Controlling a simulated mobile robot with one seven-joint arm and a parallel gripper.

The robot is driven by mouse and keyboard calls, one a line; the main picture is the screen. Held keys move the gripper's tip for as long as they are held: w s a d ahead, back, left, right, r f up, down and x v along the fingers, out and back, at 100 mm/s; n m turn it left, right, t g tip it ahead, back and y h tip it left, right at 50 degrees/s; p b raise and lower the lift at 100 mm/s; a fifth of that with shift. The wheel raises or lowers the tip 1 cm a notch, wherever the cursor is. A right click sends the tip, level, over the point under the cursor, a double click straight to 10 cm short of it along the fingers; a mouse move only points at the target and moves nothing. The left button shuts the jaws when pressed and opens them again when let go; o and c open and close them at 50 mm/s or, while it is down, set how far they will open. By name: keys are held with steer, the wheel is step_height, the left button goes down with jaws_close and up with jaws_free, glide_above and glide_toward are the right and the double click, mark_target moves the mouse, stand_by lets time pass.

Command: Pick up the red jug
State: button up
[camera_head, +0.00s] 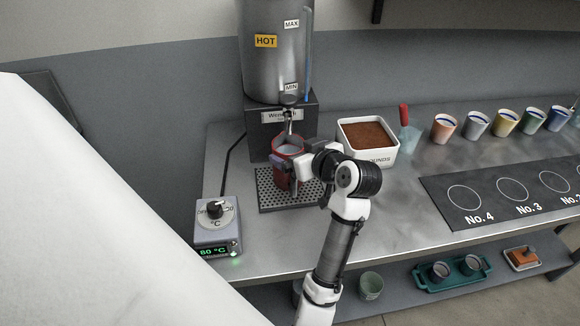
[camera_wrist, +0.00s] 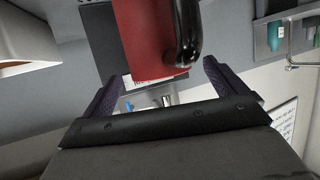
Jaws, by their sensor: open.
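The red jug (camera_head: 281,177) stands on the drip grate under the spout of the steel hot-water urn (camera_head: 272,60). Its inside looks pale. In the wrist view the red jug (camera_wrist: 143,40) and its dark handle (camera_wrist: 188,35) fill the upper middle, between and beyond my fingers. My gripper (camera_wrist: 158,85) is open, with one finger on each side of the jug in that view. In the head view my gripper (camera_head: 292,164) is at the jug's right side and hides part of it. I cannot tell whether the fingers touch it.
A white grounds box (camera_head: 380,158) stands close to the right of my wrist. A temperature controller (camera_head: 217,225) reading 80 °C sits at the left front. Several cups (camera_head: 443,128) line the back right, behind a black numbered mat (camera_head: 490,215). The counter's front middle is clear.

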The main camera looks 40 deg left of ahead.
mark_target(281, 143)
steer(key=x, duration=0.3)
steer(key=shift+a+f+p, duration=0.1)
steer(key=shift+a+p, duration=0.05)
steer(key=shift+p, duration=0.15)
jaws_close()
stand_by(0.4)
steer(key=shift+r, duration=0.25)
